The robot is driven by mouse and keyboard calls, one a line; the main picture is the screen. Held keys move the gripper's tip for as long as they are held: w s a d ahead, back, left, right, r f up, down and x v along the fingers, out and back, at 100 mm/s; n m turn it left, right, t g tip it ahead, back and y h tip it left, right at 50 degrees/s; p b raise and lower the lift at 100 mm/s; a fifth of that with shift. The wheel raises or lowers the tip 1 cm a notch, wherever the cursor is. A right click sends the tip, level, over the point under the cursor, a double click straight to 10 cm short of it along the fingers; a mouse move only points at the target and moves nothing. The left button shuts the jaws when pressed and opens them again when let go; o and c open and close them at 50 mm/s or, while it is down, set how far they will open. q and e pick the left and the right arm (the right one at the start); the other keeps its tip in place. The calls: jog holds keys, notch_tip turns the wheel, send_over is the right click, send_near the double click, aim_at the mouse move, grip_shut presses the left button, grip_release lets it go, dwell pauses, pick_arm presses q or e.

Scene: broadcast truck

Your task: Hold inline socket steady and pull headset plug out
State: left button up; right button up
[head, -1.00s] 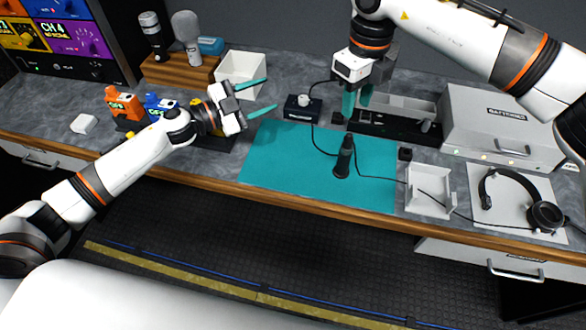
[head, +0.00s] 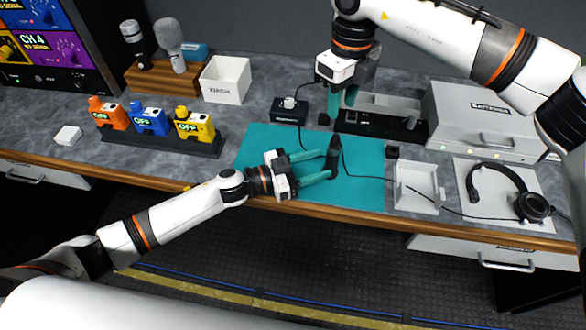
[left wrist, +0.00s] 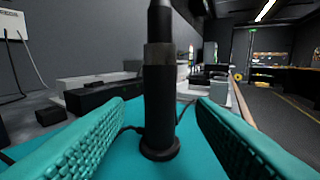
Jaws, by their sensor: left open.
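The inline socket (head: 333,156) is a dark upright cylinder with a round foot on the teal mat (head: 262,143). In the left wrist view the socket (left wrist: 159,110) has a grey collar and a narrower dark upper part, apparently the headset plug (left wrist: 160,22), whose top is cut off. My left gripper (head: 328,164) is open, with teal fingers on either side of the socket and a gap to each. My right gripper (head: 342,112) points down above and behind the socket, its fingers apart and empty. The headset (head: 532,207) lies at the right on a pale pad.
A small black box with a knob (head: 289,110) stands behind the mat. A white tray (head: 418,207) and a grey case (head: 480,125) are at right. Orange, blue and yellow packs (head: 195,124) stand at left. Thin cables cross the mat. The mat's front left is clear.

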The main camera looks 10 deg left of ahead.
aim_at(331, 160)
pick_arm(q)
jog(key=shift+x, duration=2.3)
jog(key=c, duration=0.9)
jog(key=shift+c, duration=0.7)
pick_arm(e)
jog(key=shift+o, duration=0.8)
jog(key=shift+s+a+r+m, duration=0.15)
jog(key=shift+r+m, duration=0.1)
jog(key=shift+r, duration=0.2)
jog(key=shift+s+a+r+m, duration=0.15)
jog(key=shift+r+m, duration=0.1)
jog(key=shift+r, duration=0.15)
notch_tip(331, 160, down, 6)
jog(key=shift+d+f, duration=0.15)
jog(key=shift+f, duration=0.1)
jog(key=shift+w+d+f, duration=0.1)
jog(key=shift+w+f, duration=0.05)
jog(key=shift+f, duration=1.2)
jog(key=shift+w+d+f, duration=0.1)
jog(key=shift+f, duration=1.2)
